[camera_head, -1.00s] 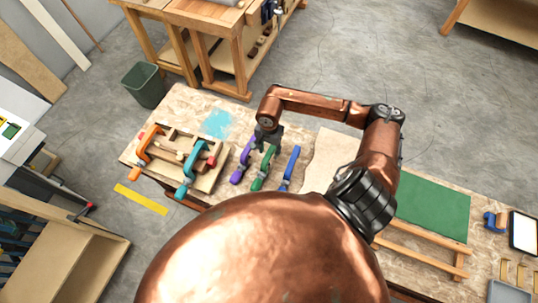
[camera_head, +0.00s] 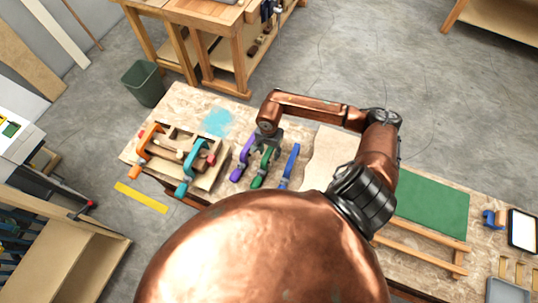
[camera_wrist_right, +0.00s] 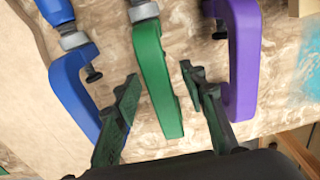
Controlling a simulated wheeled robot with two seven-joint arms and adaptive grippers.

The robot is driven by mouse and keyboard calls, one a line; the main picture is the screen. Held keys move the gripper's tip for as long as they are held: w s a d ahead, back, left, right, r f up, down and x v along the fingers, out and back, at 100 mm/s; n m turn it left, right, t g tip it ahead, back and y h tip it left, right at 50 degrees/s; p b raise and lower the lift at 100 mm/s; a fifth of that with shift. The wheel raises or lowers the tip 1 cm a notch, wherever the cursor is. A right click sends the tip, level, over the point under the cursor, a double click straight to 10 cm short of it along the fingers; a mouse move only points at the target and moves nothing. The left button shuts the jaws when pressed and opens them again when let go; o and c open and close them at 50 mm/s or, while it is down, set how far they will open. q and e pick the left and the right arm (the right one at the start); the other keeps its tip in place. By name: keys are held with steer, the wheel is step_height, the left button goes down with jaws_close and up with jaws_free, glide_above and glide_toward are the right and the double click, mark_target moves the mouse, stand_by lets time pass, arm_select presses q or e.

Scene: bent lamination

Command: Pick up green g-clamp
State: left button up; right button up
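The green g-clamp (camera_head: 262,168) lies on the workbench between a purple clamp (camera_head: 242,158) and a blue clamp (camera_head: 290,165). In the right wrist view the green clamp's frame (camera_wrist_right: 156,80) stands between the two spread fingers of my right gripper (camera_wrist_right: 160,95), with a gap on each side. The purple clamp (camera_wrist_right: 243,60) is just beyond one finger, and the blue clamp (camera_wrist_right: 75,85) is beyond the other. In the head view my right gripper (camera_head: 266,142) is over the green clamp's far end. My left gripper is not in view.
An orange clamp (camera_head: 142,150) and a teal clamp (camera_head: 188,172) sit on a wooden frame at the left of the bench. A green mat (camera_head: 435,205) lies to the right. Blue paint (camera_head: 217,123) marks the bench behind the clamps.

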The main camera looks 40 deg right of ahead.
steer(key=shift+f, duration=0.15)
steer(key=shift+c, duration=0.2)
stand_by(0.3)
jaws_close()
